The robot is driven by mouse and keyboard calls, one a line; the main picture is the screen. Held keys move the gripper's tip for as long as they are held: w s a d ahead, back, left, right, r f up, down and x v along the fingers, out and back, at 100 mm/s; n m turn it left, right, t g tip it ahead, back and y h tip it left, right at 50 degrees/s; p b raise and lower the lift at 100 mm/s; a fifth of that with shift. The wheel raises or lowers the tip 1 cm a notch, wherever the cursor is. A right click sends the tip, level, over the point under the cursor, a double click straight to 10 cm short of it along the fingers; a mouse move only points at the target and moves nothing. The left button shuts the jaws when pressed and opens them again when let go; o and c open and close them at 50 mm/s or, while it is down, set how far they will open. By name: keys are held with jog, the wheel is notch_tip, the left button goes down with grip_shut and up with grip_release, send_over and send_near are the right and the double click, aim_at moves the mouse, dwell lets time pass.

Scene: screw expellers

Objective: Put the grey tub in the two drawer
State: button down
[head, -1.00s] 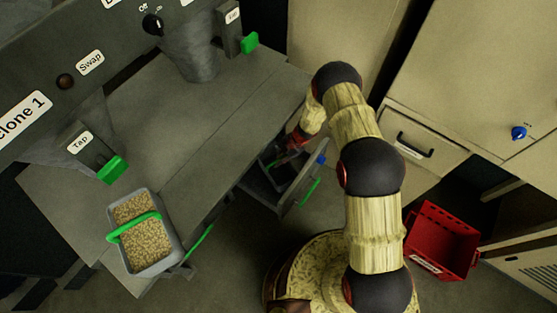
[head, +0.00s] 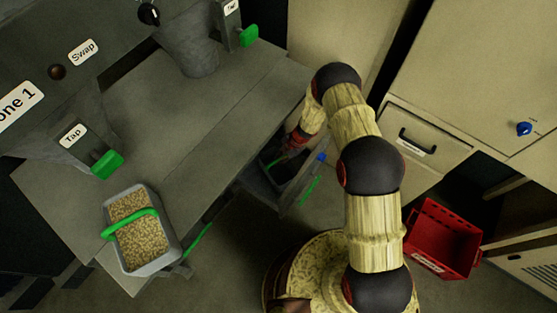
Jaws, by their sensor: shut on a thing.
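My gripper (head: 292,147) is at the open drawer (head: 296,198) under the right end of the grey bench. It is shut on what looks like a dark grey tub (head: 266,166), whose rim shows in or just above the drawer. My arm and the shadow hide much of it, and I cannot tell whether it touches the drawer floor. The drawer front has a green handle (head: 310,190) and a blue part (head: 321,157). Another grey tub (head: 170,235), full of grain and with a green handle, stands on the bench at the left.
The grey bench (head: 190,130) carries a machine with green tap levers (head: 107,164). A red crate (head: 440,235) stands on the floor at the right. A shut beige drawer (head: 425,140) and cabinets are behind my arm. A lower green handle (head: 198,240) shows under the bench.

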jog(key=shift+f, duration=0.35)
jog(key=c, duration=1.9)
grip_release()
jog(key=shift+o, duration=0.5)
jog(key=v, duration=1.2)
